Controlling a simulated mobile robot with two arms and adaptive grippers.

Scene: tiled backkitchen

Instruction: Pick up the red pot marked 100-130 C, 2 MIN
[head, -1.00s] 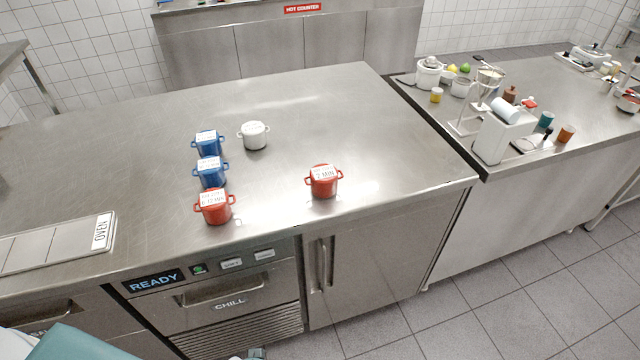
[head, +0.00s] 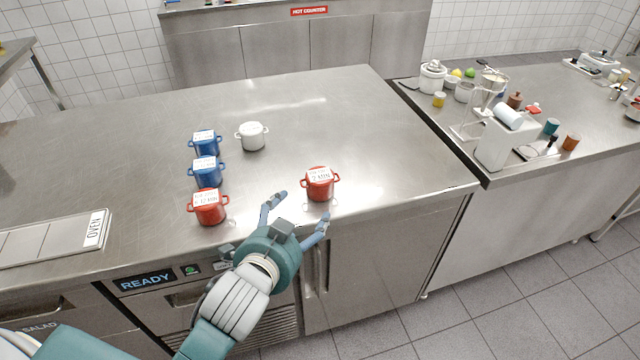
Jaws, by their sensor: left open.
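Two red pots with white labels stand upright on the steel counter (head: 330,110). The right red pot (head: 320,188) stands alone near the front edge; its label seems to end in "2 MIN", and the rest is too small to read. The left red pot (head: 208,211) is at the front of a row; its label seems to end in "12 MIN". My left gripper (head: 296,215) is open and empty at the counter's front edge. Its fingers point toward the right red pot, just short of it and to its left. My right gripper is out of the picture.
Two blue pots (head: 207,172) (head: 205,143) stand behind the left red pot, with a white pot (head: 252,136) to their right. An OVEN tray (head: 60,245) lies at left. A second counter with a white dispenser (head: 500,140) is at right. The counter's back is clear.

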